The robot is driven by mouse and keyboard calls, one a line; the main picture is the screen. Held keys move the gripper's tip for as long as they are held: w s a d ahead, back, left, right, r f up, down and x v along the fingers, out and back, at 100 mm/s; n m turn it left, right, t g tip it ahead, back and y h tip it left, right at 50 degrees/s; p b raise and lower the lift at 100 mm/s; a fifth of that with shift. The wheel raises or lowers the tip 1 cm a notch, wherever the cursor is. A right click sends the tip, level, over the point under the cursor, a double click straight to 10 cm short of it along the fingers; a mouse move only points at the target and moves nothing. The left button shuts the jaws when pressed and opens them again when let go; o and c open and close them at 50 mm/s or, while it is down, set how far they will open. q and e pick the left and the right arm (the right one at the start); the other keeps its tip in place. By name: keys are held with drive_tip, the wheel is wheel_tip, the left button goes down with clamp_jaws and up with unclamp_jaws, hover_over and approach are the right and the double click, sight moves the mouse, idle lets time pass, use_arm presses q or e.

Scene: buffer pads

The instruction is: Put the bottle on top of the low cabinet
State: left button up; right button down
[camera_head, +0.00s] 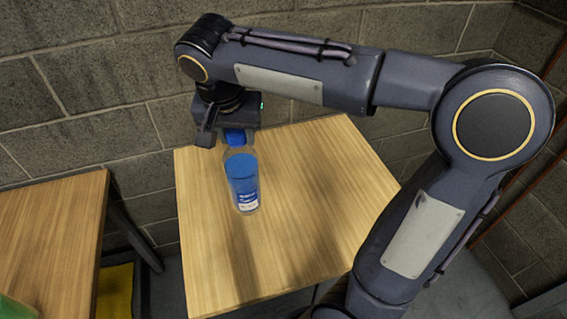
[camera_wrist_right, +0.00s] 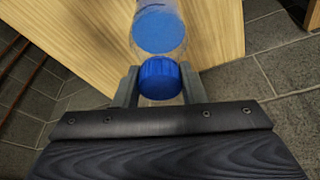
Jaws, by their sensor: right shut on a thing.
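The bottle (camera_head: 242,182) is clear with a blue cap, blue contents and a blue and white label. It is upright over the light wooden top of the low cabinet (camera_head: 320,185); I cannot tell whether its base touches the wood. My right gripper (camera_head: 231,137) is shut on the bottle's neck from above. In the right wrist view the two fingers of the gripper (camera_wrist_right: 157,88) sit on either side of the blue cap, and the bottle (camera_wrist_right: 158,32) extends away over the wood (camera_wrist_right: 215,25). My left gripper is not in view.
A second wooden-topped table (camera_head: 55,235) stands at the left, with a gap between it and the cabinet. A green thing (camera_head: 14,308) is cut off at its corner. A yellow thing (camera_head: 115,290) is low in the gap. A block wall (camera_head: 90,90) stands behind. The cabinet top right of the bottle is clear.

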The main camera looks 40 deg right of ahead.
drive_tip(key=w+d+f+p, duration=0.1)
drive_tip(key=d+f+p, duration=0.1)
drive_tip(key=d+f, duration=1)
drive_tip(key=shift+d+f, duration=0.15)
drive_tip(key=shift+d, duration=0.25)
drive_tip(key=shift+f, duration=0.2)
drive_tip(key=c, duration=0.9)
unclamp_jaws()
